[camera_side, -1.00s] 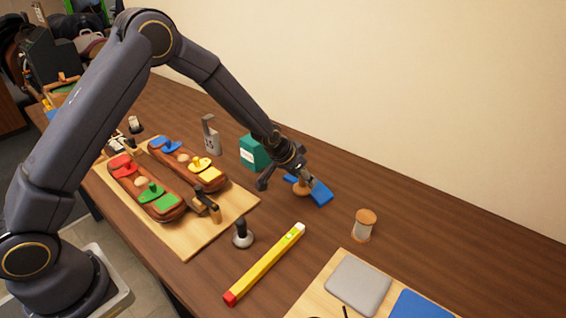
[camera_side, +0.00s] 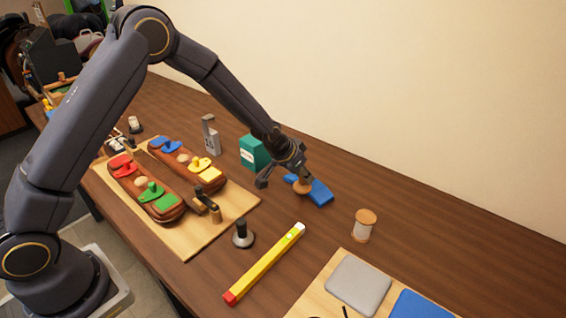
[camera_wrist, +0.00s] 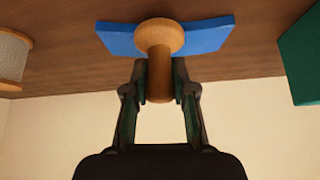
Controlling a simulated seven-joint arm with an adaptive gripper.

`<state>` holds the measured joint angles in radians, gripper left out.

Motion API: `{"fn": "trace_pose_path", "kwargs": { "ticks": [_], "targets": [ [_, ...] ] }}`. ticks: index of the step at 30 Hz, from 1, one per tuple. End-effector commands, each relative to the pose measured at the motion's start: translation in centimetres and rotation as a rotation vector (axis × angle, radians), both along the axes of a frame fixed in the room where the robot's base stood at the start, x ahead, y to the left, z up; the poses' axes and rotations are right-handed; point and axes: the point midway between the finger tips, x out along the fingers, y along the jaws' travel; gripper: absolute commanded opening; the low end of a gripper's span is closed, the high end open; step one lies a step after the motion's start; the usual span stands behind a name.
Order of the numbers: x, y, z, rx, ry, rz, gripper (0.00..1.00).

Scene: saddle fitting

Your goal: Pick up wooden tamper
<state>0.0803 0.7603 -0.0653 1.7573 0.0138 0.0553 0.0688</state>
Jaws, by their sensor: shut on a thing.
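The wooden tamper (camera_wrist: 160,38) is a light brown piece with a round disc end and a thick handle. In the wrist view its handle lies between the two fingers of my gripper (camera_wrist: 159,82), which is shut on it. In the side view my gripper (camera_side: 302,172) is at the middle of the table with the tamper (camera_side: 302,188) under it. The disc end is close to a blue angled block (camera_side: 319,193). I cannot tell whether the tamper touches the block or the table.
A teal box (camera_side: 254,152) stands left of my gripper, and a wooden spool (camera_side: 363,225) stands to the right. A yellow level (camera_side: 265,263) and a black-handled tool (camera_side: 242,234) lie nearer the front. A board (camera_side: 240,205) holds saddle-shaped pieces. Table around the spool is clear.

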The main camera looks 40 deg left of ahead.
Motion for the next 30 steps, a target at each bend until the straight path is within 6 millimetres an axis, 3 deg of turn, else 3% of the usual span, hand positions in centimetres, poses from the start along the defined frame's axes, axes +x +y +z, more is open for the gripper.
{"fn": "trace_pose_path", "kwargs": {
  "ticks": [5,13,18,22,25,30],
  "targets": [
    [0.1,0.0,2.8,-0.001,-0.006,0.0,0.0],
    [-5.5,0.7,9.1,-0.001,-0.006,0.001,0.0],
    [-9.9,1.2,10.7,0.0,-0.004,0.001,0.0],
    [-12.2,1.5,11.7,0.0,-0.003,0.001,0.0],
    [-12.7,1.6,12.1,-0.002,-0.002,0.003,0.0],
    [-11.0,1.6,12.5,-0.003,0.001,0.001,0.0]
  ]
}}
